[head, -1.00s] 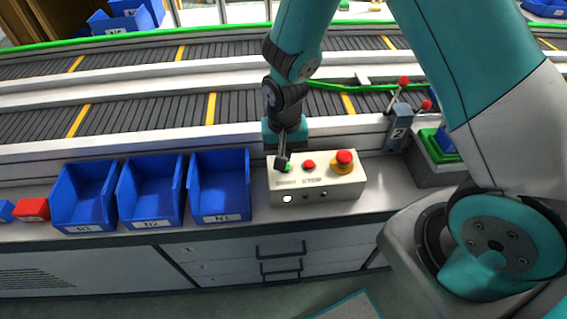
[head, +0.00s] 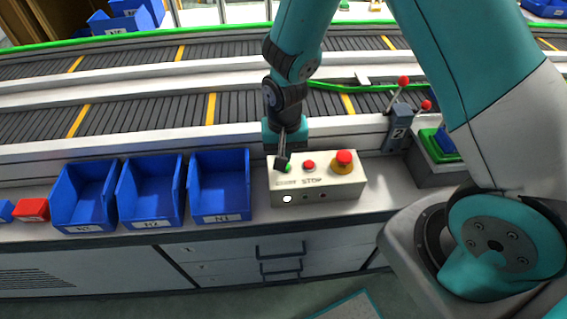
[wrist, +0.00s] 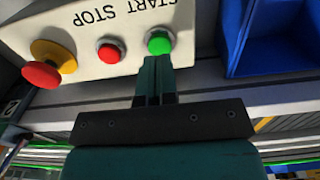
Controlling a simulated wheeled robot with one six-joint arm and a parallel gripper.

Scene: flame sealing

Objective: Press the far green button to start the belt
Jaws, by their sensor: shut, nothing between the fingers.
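The control box (head: 330,184) is cream, on the near counter, labelled START and STOP. Its green button (head: 288,167) is at the left end, partly hidden by my gripper (head: 282,164). A red button (head: 309,165) is in the middle and a red mushroom knob on a yellow collar (head: 344,160) at the right. In the wrist view, the green button (wrist: 159,42) lies just beyond the tips of my shut, empty gripper (wrist: 154,62). The fingertips are at the button's edge; I cannot tell whether they touch it.
Blue bins (head: 221,184) stand left of the box, with a red block (head: 32,209) farther left. A lever device (head: 397,130) and a grey box with a green top (head: 436,146) stand to the right. The conveyor belt (head: 150,116) runs behind.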

